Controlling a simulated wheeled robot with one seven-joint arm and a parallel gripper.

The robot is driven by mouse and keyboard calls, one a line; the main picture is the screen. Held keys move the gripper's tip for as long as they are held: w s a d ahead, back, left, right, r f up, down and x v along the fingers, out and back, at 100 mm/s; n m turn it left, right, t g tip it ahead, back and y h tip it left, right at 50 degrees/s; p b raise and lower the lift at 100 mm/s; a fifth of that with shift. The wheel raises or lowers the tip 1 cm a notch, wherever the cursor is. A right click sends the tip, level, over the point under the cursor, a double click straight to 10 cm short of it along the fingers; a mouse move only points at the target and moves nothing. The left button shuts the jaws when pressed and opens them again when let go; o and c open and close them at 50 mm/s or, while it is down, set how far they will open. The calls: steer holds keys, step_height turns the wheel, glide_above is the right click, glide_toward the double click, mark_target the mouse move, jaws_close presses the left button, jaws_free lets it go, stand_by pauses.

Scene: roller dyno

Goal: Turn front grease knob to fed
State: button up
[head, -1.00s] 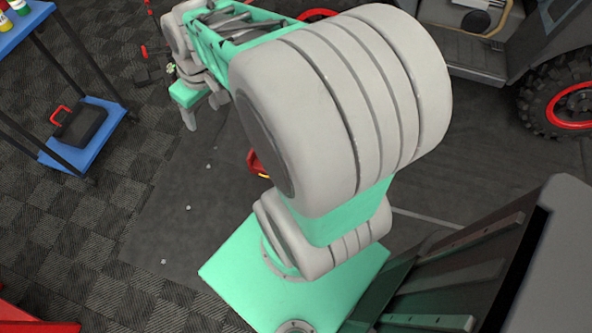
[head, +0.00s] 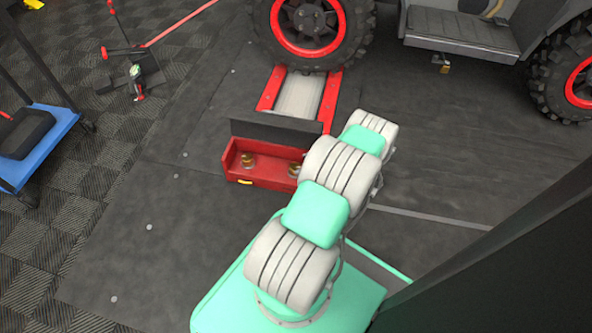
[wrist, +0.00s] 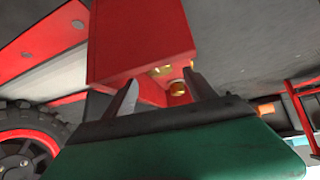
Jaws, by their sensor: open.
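A red open-fronted box (head: 262,178) stands on the floor at the foot of the red roller frame in the head view. Two brass knobs sit in it, a left one (head: 248,161) and a right one (head: 294,169) close to my arm. In the wrist view the red housing (wrist: 140,40) fills the upper middle, with a brass knob (wrist: 178,88) and another brass piece (wrist: 162,70) under its edge. My gripper (wrist: 160,82) is open, its fingertips spread toward the brass pieces, with no clear contact. My gripper is hidden in the head view. Knob markings are unreadable.
A dark panel (head: 276,131) stands behind the box. A vehicle wheel (head: 312,22) rests at the rollers' far end. A blue cart (head: 45,150) stands at the left. The floor (head: 140,215) left of the box is mostly clear.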

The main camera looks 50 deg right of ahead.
mark_target(295, 167)
steer(key=b+x, duration=0.2)
steer(key=x, duration=0.3)
steer(key=shift+w+f, duration=0.2)
steer(key=shift+f, duration=0.15)
steer(key=shift+a, duration=0.1)
steer(key=shift+a, duration=0.15)
steer(key=c, duration=1.4)
